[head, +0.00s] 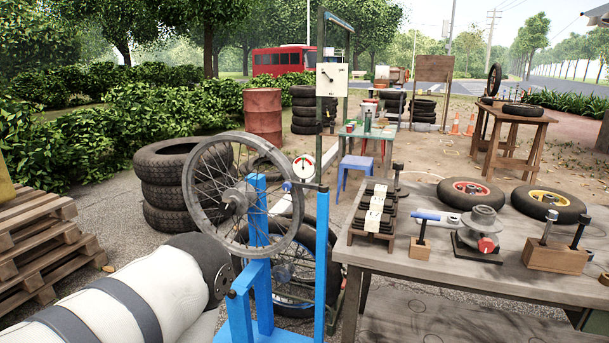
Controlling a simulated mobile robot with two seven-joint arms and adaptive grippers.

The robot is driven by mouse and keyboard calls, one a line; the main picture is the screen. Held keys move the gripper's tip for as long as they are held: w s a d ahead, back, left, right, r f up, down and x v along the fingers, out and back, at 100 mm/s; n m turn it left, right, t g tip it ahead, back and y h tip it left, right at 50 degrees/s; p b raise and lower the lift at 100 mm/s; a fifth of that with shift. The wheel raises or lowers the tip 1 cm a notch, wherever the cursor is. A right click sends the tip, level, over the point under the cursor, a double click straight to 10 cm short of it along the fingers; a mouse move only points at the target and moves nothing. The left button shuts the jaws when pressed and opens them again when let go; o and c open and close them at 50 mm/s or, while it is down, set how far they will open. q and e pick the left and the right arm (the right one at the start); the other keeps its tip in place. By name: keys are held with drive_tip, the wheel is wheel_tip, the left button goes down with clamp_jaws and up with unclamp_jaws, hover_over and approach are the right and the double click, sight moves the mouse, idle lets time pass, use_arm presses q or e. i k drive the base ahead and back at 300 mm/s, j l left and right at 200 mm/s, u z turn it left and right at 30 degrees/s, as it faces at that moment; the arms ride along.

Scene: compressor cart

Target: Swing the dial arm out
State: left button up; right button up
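A small round white dial (303,166) with red and green marks stands just right of the top of a spoked wheel (243,194). A thin, light arm (306,186) runs roughly level below the dial, towards a slim upright at the right; how it joins there is too small to tell. The wheel is upright in a blue stand (322,265) with two posts. Whether the dial touches the rim cannot be told. Neither of my grippers is in view.
A grey workbench (460,262) at the right holds tyres, a blue-handled tool and wooden blocks. A white box with a pointer (332,79) hangs on a tall green frame. Stacked tyres (165,185) stand behind the wheel; wooden pallets (35,235) are at the left.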

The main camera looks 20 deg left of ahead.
sight(310, 164)
drive_tip(key=i+u, duration=0.4)
drive_tip(key=i+l+u, duration=0.4)
drive_tip(key=i, duration=0.15)
drive_tip(key=i+j, duration=0.05)
drive_tip(key=j, duration=0.05)
